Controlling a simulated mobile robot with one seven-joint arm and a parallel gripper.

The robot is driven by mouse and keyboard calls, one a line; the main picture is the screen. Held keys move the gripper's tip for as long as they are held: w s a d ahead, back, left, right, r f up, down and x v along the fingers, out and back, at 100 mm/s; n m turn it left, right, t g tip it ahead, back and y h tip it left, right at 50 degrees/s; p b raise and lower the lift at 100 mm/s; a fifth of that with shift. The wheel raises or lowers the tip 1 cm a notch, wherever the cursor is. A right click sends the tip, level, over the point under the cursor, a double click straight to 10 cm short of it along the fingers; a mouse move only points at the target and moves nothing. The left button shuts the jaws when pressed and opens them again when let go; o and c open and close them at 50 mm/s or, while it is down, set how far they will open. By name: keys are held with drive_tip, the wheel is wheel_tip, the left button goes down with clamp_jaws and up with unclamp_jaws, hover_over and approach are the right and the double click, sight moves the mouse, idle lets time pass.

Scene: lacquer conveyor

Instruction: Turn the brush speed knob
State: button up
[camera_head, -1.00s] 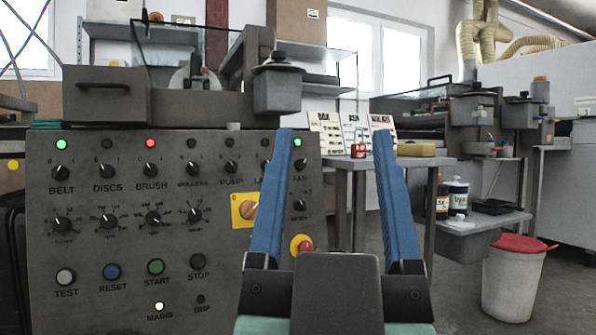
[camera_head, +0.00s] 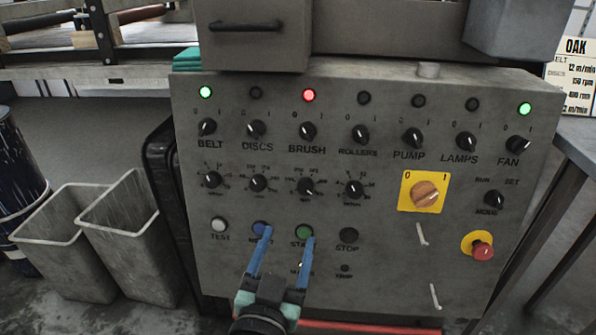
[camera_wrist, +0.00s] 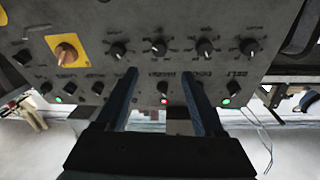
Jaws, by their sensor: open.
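The brush speed knob (camera_head: 306,186) is a small black dial with a white mark, on the grey control panel (camera_head: 390,270), below the BRUSH switch (camera_head: 307,131). It also shows in the upside-down wrist view (camera_wrist: 158,47), beyond the gap between the fingertips. My gripper (camera_head: 287,232) has two blue fingers, open and empty. In the head view its tips overlap the blue RESET and green START buttons, below the knob. I see no contact with the knob; the distance to the panel is hard to tell.
Similar dials stand close on either side: discs (camera_head: 258,183) and rollers (camera_head: 354,188). A yellow-backed rotary switch (camera_head: 424,194) and a red emergency button (camera_head: 482,251) are at the right. Grey bins (camera_head: 120,245) stand left of the panel. A table (camera_head: 577,140) is at the right.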

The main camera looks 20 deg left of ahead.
sight(305, 190)
drive_tip(key=w+b, duration=0.1)
drive_tip(key=w, duration=0.3)
drive_tip(key=w+a+b, duration=0.1)
drive_tip(key=w, duration=0.3)
drive_tip(key=w+a+b, duration=0.1)
drive_tip(key=w+b, duration=0.1)
drive_tip(key=w, duration=0.2)
drive_tip(key=shift+w+a, duration=0.1)
drive_tip(key=shift+w, duration=0.05)
clamp_jaws()
